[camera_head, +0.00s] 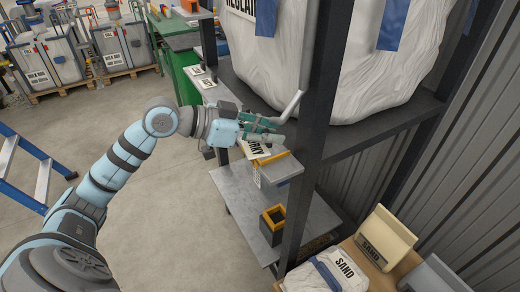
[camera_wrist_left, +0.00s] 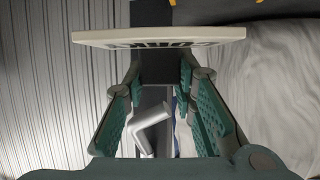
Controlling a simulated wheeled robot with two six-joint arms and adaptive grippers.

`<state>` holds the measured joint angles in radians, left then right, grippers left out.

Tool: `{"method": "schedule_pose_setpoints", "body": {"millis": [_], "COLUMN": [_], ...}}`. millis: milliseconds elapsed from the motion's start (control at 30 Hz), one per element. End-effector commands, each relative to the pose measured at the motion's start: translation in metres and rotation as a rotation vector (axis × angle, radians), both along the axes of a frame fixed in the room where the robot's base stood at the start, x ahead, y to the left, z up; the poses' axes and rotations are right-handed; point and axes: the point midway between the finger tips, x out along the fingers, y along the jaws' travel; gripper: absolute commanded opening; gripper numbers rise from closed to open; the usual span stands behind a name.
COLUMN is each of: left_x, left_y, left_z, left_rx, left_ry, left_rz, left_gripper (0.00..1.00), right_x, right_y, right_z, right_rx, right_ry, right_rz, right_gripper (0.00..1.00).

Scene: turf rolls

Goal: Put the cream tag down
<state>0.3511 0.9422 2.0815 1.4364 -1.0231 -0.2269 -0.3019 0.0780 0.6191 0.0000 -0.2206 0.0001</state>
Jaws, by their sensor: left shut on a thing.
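My left gripper (camera_head: 272,130) reaches in from the left, beside the dark rack post. In the left wrist view its two green pad fingers (camera_wrist_left: 160,88) close on a cream tag (camera_wrist_left: 160,36), seen nearly edge-on across their tips with dark lettering on its face. In the head view a pale lettered tag (camera_head: 251,150) shows just below the fingers, partly hidden by them. I cannot tell from the head view whether it touches the yellow-edged grey block below. My right gripper is out of view.
A grey metal shelf (camera_head: 238,186) lies below the gripper, with a black and yellow bin (camera_head: 272,228) on it. A dark rack post (camera_head: 312,120) and large white bags (camera_head: 385,75) stand close on the right. A sand bag (camera_head: 330,275) lies below right. Open floor (camera_head: 150,240) is at left.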

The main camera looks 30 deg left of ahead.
Motion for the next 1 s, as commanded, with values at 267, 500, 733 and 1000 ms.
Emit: {"method": "schedule_pose_setpoints", "body": {"millis": [267, 500, 733, 1000], "left_x": [0.063, 0.066, 0.065, 0.065], "left_y": [0.021, 0.02, 0.02, 0.02], "left_z": [0.114, 0.119, 0.043, -0.019], "left_rx": [-0.002, 0.007, 0.01, 0.007], "left_ry": [-0.009, 0.002, 0.004, -0.002], "left_rz": [0.183, 0.211, 0.211, 0.209], "left_gripper": [0.06, 0.06, 0.06, 0.06], "right_x": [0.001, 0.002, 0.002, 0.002], "right_y": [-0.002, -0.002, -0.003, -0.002], "right_z": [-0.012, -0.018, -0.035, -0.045], "right_rx": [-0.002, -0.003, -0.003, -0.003], "right_ry": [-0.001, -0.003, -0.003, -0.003], "right_rz": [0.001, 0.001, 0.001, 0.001], "right_gripper": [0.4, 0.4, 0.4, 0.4]}}
